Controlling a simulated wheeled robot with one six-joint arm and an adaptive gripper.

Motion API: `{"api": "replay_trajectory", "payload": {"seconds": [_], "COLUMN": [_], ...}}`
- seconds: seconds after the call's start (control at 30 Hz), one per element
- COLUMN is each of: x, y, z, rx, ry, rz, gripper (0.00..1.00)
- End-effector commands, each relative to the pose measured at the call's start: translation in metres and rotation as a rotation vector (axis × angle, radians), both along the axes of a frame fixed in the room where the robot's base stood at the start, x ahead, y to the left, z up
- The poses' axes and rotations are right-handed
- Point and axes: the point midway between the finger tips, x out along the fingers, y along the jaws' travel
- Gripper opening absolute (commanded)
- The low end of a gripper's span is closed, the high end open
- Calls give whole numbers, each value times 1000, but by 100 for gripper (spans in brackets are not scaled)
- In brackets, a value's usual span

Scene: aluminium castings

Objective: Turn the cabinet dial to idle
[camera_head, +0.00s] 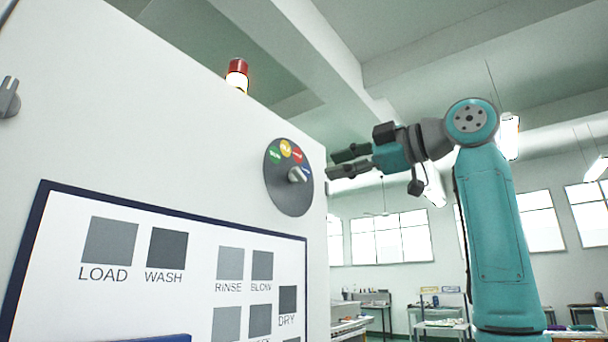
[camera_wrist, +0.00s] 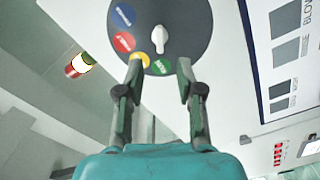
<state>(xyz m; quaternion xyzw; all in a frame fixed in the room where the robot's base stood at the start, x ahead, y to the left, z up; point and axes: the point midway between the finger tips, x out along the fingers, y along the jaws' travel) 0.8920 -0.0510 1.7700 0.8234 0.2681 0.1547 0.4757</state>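The cabinet dial (camera_head: 284,193) is a dark grey round plate on the white cabinet's face, with green, yellow, red and blue labelled spots along its edge. Its pale knob (camera_head: 298,175) sits near the middle; which spot it points to I cannot tell for sure. The label words are too small to read surely. In the wrist view, the plate (camera_wrist: 190,25) and knob (camera_wrist: 159,38) lie just beyond my fingertips. My gripper (camera_head: 340,162) is open and empty, apart from the knob, to the right of the dial. Its two spread fingers (camera_wrist: 159,66) also show in the wrist view.
The cabinet panel (camera_head: 200,212) bears grey squares labelled LOAD, WASH, RINSE, BLOW and DRY. A red and amber signal lamp (camera_head: 237,75) stands on top of the cabinet. A grey handle (camera_head: 9,97) is at the far left. Benches stand in the background.

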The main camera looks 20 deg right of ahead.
Motion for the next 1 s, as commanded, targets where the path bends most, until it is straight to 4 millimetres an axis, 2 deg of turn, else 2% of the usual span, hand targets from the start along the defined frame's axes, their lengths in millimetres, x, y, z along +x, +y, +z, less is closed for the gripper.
{"api": "replay_trajectory", "payload": {"seconds": [0.2, 0.43, 0.6, 0.93, 1.0], "x": [32, 59, 69, 71, 71], "y": [24, 43, 50, 51, 51], "z": [-1, 0, 0, 0, 0], "rx": [0, 1, 1, 1, 1], "ry": [3, 1, 0, -1, -1], "rz": [2, 1, 1, 0, 0], "gripper": [36, 36, 36, 36, 19]}}
